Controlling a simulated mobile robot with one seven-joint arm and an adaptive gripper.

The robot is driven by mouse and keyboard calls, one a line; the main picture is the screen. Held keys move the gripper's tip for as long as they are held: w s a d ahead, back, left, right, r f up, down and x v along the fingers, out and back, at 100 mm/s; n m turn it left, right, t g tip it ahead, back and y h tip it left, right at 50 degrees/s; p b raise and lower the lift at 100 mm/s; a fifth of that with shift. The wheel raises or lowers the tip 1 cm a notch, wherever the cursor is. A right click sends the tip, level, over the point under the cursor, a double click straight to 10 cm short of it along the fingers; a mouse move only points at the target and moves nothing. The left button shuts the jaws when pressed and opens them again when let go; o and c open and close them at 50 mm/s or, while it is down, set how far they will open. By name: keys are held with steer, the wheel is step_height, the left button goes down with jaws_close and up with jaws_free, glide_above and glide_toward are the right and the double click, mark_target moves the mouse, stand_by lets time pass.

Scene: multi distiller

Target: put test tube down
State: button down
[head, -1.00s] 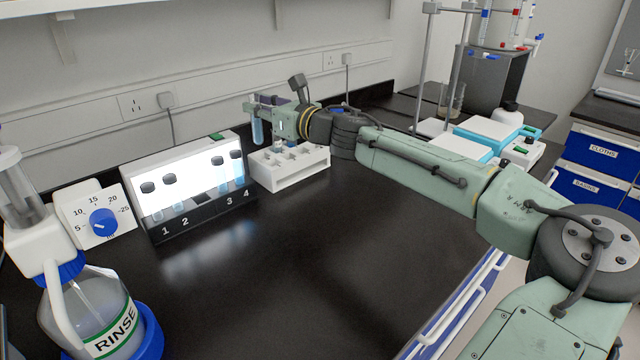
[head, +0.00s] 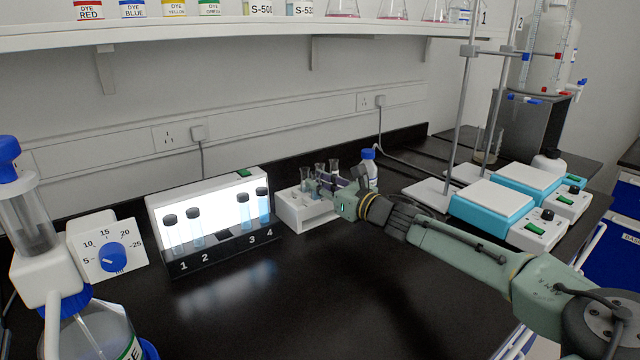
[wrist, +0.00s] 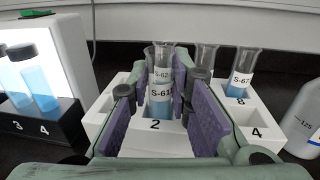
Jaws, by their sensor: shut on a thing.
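My gripper (head: 338,188) is at the white test tube rack (head: 290,211), with its purple pads on either side of a clear tube labelled S-61 (wrist: 160,94) in the wrist view. It is shut on that tube, which holds pale blue liquid. The tube stands upright at the rack's position marked 2; its lower end is hidden, so I cannot tell how deep it sits. Another tube labelled S-62 (wrist: 163,72) shows just behind it. A clear tube (wrist: 206,56) and a tube with blue liquid (wrist: 239,80) stand to the right in the rack.
A lit stand (head: 225,243) with several capped blue vials is left of the rack. A blue-capped bottle (head: 369,170) stands close behind my gripper, right of the rack. Hotplates (head: 490,207) are further right. The dark bench (head: 290,300) in front is clear.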

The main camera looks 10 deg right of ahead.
steer(key=shift+f, duration=0.15)
steer(key=shift+f, duration=0.1)
steer(key=shift+f, duration=0.15)
steer(key=c, duration=1.5)
jaws_free()
steer(key=shift+o, duration=0.2)
steer(key=shift+r, duration=0.25)
steer(key=shift+s+d, duration=0.15)
steer(key=shift+s, duration=0.1)
steer(key=b+v, duration=0.3)
steer(key=v, duration=0.8)
steer(key=shift+s, duration=0.25)
